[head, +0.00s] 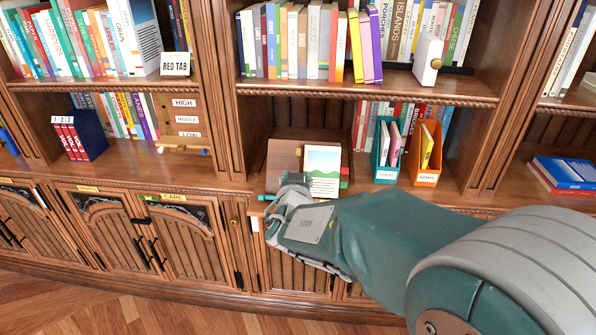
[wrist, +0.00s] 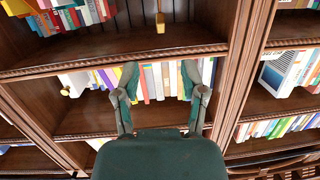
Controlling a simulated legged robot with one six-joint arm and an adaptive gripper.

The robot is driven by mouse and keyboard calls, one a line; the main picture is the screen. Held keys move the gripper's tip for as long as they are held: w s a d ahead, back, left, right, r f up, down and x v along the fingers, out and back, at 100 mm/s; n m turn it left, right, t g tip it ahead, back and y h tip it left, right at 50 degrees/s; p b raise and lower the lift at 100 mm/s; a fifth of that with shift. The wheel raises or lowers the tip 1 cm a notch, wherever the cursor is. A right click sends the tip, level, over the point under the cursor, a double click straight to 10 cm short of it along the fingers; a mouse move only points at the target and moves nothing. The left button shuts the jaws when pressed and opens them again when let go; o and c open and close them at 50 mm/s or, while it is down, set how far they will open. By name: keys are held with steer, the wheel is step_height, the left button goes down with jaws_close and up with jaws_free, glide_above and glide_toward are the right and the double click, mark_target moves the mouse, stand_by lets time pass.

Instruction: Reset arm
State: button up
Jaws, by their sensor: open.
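My arm (head: 365,235) reaches from the lower right toward the bookcase in the head view. My gripper (head: 293,180) is at its far end, in front of the lower shelf, by a picture card (head: 322,172) showing green hills. Whether it touches the card or the brown stand (head: 283,155) behind it, I cannot tell. In the wrist view my gripper (wrist: 160,82) shows two fingers spread wide apart, with nothing between them. A row of upright books (wrist: 160,84) shows beyond the fingers.
An orange holder (head: 426,165) and a teal holder (head: 386,165) stand right of the card. A dark blue box of red binders (head: 80,136) stands at left. Blue and red books (head: 566,173) lie at right. Cabinet doors (head: 170,232) are below; wooden floor (head: 130,312) is clear.

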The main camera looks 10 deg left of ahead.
steer(key=s+d+r+m+g+h, duration=0.2)
steer(key=s+d+h, duration=0.2)
steer(key=d, duration=0.7)
steer(key=s+d+r+m+g+h, duration=0.2)
steer(key=s+d+h, duration=0.2)
steer(key=d, duration=0.8)
steer(key=s+d+f+g, duration=0.2)
steer(key=s+d+g, duration=0.35)
steer(key=s, duration=0.45)
steer(key=s+a+f+n+y, duration=0.1)
steer(key=s+a+n+y, duration=0.2)
steer(key=s+y, duration=0.3)
steer(key=s, duration=0.4)
steer(key=shift+f, duration=0.3)
